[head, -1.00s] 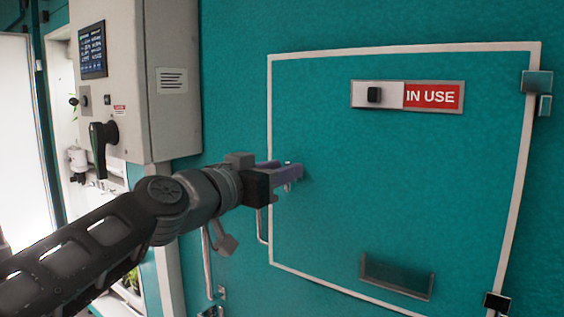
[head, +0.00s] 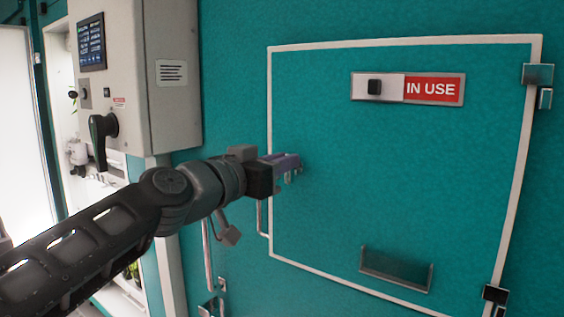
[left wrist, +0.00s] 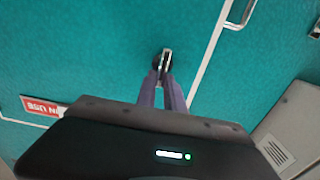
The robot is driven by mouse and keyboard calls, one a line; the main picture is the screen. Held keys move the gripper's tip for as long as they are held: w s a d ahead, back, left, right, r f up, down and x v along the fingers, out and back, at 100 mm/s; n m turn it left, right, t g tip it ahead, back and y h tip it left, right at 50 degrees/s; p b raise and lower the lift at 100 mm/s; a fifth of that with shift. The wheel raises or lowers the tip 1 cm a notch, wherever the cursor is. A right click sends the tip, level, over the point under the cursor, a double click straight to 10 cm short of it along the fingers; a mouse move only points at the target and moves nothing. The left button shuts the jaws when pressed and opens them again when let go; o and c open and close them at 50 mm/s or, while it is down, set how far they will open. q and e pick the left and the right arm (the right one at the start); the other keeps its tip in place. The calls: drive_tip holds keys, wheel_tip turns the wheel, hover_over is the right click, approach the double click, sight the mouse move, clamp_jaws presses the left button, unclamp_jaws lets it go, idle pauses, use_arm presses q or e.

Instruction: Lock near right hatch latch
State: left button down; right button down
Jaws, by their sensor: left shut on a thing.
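The teal hatch (head: 400,190) is closed flush in the wall, with a pale border. Its near right latch is a small metal piece on a dark round base; in the left wrist view the latch (left wrist: 166,58) shows at my fingertips. My left gripper (head: 287,163) has purple fingers and is shut on this latch, just inside the hatch's left border. In the left wrist view my left gripper (left wrist: 166,80) points straight at the latch, and the fingers partly cover it. In the head view the fingers hide most of the latch, so its angle is unclear. My right gripper is out of view.
An "IN USE" slider sign (head: 407,88) and a small metal tray (head: 396,268) are on the hatch. Hinges (head: 538,75) are at its right. A vertical handle (head: 263,218) stands below my gripper. A grey control box (head: 172,80) with a black lever (head: 101,135) is at left.

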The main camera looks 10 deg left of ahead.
use_arm(q)
drive_tip(key=shift+n, duration=0.5)
drive_tip(key=n, duration=0.5)
drive_tip(key=a+f+n, duration=0.1)
drive_tip(key=n, duration=1.1)
drive_tip(key=shift+w+a+f, duration=0.3)
drive_tip(key=shift+w+f, duration=0.05)
drive_tip(key=shift+f, duration=0.05)
idle(0.3)
drive_tip(key=c, duration=1.4)
unclamp_jaws()
drive_tip(key=shift+c, duration=0.2)
drive_tip(key=shift+s+b, duration=0.1)
drive_tip(key=shift+b, duration=0.2)
